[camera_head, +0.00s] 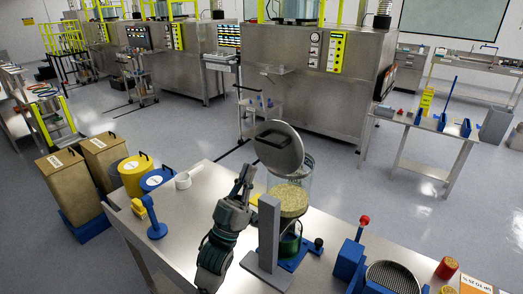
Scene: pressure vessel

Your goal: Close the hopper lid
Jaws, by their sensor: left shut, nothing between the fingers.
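The hopper (288,198) is a clear cylinder partly filled with yellowish grains, on a stand on the metal table. Its round grey lid (287,143) stands open, tilted up above the hopper's far left rim, with a dark handle on the face turned to me. My left gripper (244,174) comes up from below, left of the hopper. Its fingers are shut and empty, and they point up, just left of the lid and apart from it in the picture. My right gripper is not in view.
A grey upright post (269,232) stands in front of the hopper. A blue stand with a yellow top (155,220) and a white ring (183,181) are on the table's left. A blue device with a red knob (352,255) and a sieve (392,277) are at right.

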